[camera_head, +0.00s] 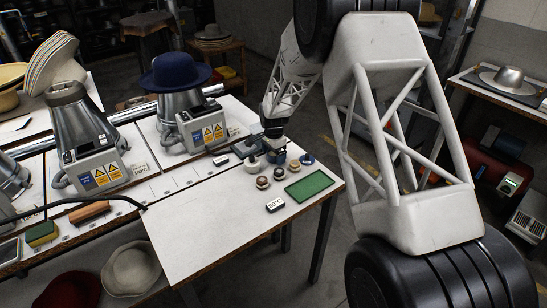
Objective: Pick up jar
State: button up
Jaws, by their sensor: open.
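Several small round jars stand in a cluster near the right end of the white worktable: a white one with a dark top (252,163), brownish ones (262,182) (279,173) (294,164), and a bluish one (307,159). My gripper (275,150) points down at the back of this cluster, its jaws open. It is small and dark in this view, so I cannot tell whether its fingers straddle or touch a jar. The gripper and arm partly hide what stands right behind and below it.
A green mat (309,185) and a small "80°C" block (275,205) lie in front of the jars. Hat-press machines (87,140) stand left, one under a blue hat (174,71). The white table's front part (215,235) is clear.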

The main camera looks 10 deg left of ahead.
aim_at(273, 154)
jog(key=c, duration=1.2)
jog(key=shift+r, duration=0.2)
jog(key=shift+r, duration=0.55)
notch_tip(273, 154, up, 2)
jog(key=shift+r, duration=0.1)
jog(key=s+d, duration=0.2)
jog(key=s, duration=0.3)
jog(key=s+d+r, duration=0.1)
jog(key=s, duration=0.4)
jog(key=s+d, duration=0.2)
jog(key=s, duration=0.3)
jog(key=shift+d+r, duration=0.15)
jog(key=shift+d, duration=0.2)
